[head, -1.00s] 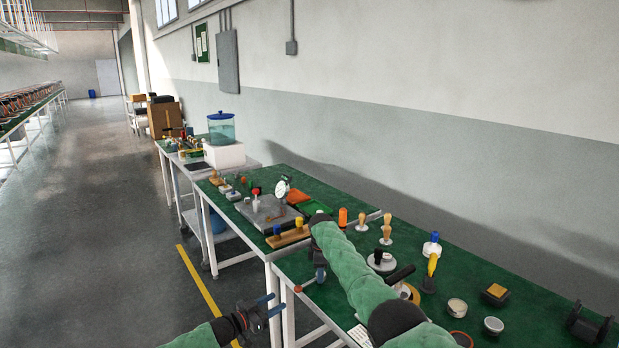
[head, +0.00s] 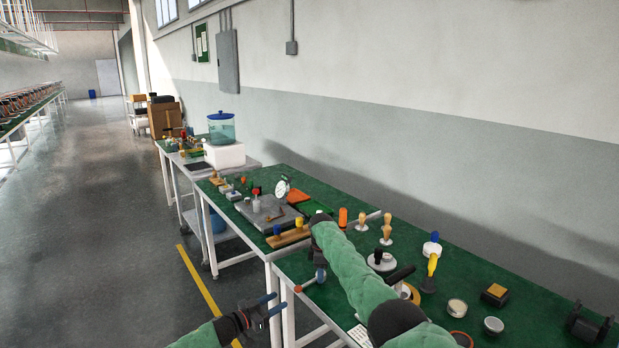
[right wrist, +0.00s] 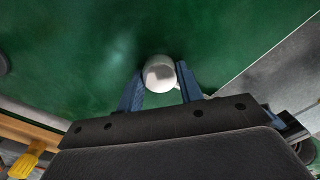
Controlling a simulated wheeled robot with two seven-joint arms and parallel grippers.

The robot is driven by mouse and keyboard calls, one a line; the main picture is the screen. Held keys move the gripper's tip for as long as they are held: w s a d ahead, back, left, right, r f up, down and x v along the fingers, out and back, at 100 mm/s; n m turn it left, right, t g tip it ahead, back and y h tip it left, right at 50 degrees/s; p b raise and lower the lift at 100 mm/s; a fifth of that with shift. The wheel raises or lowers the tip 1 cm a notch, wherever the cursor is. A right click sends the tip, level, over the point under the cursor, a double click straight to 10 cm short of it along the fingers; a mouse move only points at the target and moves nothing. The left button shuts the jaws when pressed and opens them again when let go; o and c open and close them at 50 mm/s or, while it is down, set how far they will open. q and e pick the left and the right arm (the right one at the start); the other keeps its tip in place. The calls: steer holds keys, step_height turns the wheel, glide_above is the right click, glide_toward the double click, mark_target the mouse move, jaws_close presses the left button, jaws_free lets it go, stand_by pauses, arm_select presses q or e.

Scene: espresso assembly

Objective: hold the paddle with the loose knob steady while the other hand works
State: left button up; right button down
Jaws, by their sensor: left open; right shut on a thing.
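My right gripper (head: 319,275) is at the near edge of the green-topped table, at the end of the green-sleeved arm. It is shut on the paddle, whose thin rod with a reddish end (head: 299,288) sticks out to the left. In the right wrist view a pale round knob (right wrist: 159,74) sits between the blue fingers (right wrist: 160,88). Most of the paddle is hidden there, and I cannot tell how loose the knob is. My left gripper (head: 271,304) is open and empty, in front of the table edge, lower left of the right one.
Stampers with wooden handles (head: 387,230), a yellow-handled tool (head: 432,265), round tins (head: 457,308) and a black stand (head: 588,324) stand on the near table (head: 530,285). A grey plate (head: 268,213) and a wooden rack (head: 289,237) are farther back. The floor at left is clear.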

mark_target(295, 291)
arm_select(q)
steer(key=shift+x, duration=4.95)
steer(key=c, duration=0.7)
steer(key=o, duration=1.2)
steer(key=shift+o, duration=0.2)
steer(key=shift+a, duration=0.1)
steer(key=v, duration=1.1)
steer(key=shift+s+a, duration=0.3)
steer(key=shift+w+d, duration=0.2)
steer(key=shift+d, duration=0.05)
steer(key=c, duration=0.5)
steer(key=shift+x, duration=5.7)
steer(key=shift+c, duration=0.2)
